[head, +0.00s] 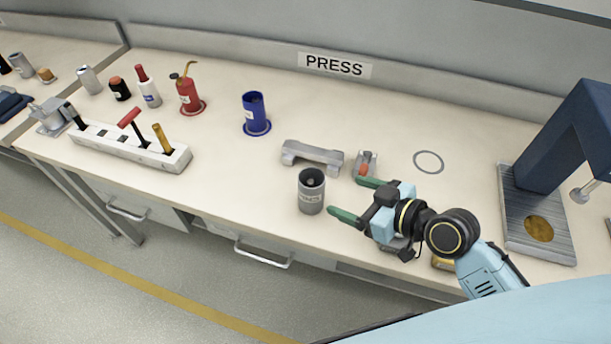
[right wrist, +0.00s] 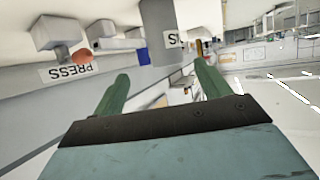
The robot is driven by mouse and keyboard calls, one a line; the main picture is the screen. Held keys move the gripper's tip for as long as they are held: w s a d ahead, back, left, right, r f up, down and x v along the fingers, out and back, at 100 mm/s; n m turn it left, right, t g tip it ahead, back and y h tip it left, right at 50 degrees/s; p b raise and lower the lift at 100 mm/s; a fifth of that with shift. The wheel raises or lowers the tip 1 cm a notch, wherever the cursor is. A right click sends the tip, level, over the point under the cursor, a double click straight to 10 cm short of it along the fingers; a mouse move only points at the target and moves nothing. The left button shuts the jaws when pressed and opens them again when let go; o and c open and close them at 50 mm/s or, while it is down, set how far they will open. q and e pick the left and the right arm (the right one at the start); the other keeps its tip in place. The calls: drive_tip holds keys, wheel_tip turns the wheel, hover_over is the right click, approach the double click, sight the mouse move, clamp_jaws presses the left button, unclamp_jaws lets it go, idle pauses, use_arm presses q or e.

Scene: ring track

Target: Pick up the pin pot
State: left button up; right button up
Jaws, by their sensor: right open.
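The pin pot (head: 311,196) is a grey cylinder with a dark open top and a pale label, upright near the front edge of the bench in the head view. My right gripper (head: 347,197) is open, its two green fingers pointing left toward the pot. The pot is just beyond the fingertips and apart from them; nothing is between the fingers. In the right wrist view the pot (right wrist: 157,18) shows upside down at the top, ahead of the open gripper (right wrist: 160,70). My left gripper is not in view.
A grey cradle (head: 312,155) and a small holder with an orange part (head: 364,166) lie behind the pot. A blue cup (head: 255,115) stands further left, a white tool rack (head: 125,148) beyond it. A blue press (head: 562,140) stands right. Bench left of the pot is clear.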

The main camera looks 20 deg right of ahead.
sight(313, 185)
drive_tip(key=x, duration=0.6)
drive_tip(key=shift+w+a, duration=0.3)
drive_tip(key=shift+a, duration=0.05)
drive_tip(key=x, duration=0.5)
drive_tip(key=shift+a+b, duration=0.35)
drive_tip(key=shift+b, duration=0.05)
drive_tip(key=shift+w+a+f, duration=0.15)
drive_tip(key=shift+c, duration=0.4)
drive_tip(key=c, duration=0.9)
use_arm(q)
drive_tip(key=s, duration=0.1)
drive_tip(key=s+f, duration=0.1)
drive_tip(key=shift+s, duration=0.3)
use_arm(e)
drive_tip(key=shift+c, duration=0.4)
